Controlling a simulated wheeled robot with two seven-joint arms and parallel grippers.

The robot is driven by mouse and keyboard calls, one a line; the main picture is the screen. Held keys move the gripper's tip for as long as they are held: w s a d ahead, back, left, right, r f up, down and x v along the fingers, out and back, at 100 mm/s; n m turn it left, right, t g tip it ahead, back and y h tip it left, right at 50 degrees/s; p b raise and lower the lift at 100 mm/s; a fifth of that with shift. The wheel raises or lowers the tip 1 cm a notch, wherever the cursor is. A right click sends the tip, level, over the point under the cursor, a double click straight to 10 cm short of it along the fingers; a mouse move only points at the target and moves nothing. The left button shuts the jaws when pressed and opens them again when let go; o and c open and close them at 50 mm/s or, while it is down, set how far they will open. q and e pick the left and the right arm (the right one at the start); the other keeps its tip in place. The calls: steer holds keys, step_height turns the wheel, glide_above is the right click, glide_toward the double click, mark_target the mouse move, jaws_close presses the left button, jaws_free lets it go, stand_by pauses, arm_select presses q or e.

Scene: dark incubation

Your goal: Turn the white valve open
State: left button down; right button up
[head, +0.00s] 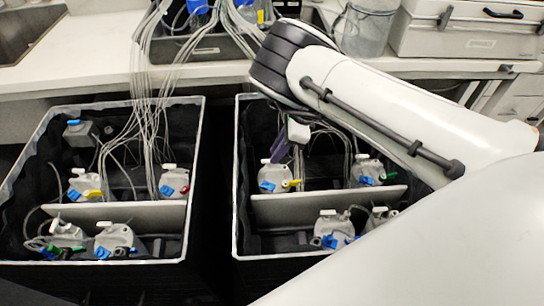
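My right gripper (284,150) reaches down from my white arm into the right black-lined bin (237,200). Its tip is just above the back-left bottle (271,180) there, which has a white valve (267,161) on top and blue and yellow fittings. The finger end looks dark and purple and is partly covered by the wrist. I cannot tell whether the fingers touch the valve or how far apart they are. Another bottle (366,172) with a white valve and a green fitting stands back right. My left gripper is not in view.
A light divider (325,206) crosses the right bin, with two bottles (333,228) in front. The left bin (196,150) holds several similar bottles. Bundled tubes (150,90) hang from the white counter (90,60). My arm hides part of the right bin.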

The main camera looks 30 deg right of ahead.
mark_target(268, 163)
steer(key=x, duration=0.3)
steer(key=shift+f, duration=0.15)
jaws_close()
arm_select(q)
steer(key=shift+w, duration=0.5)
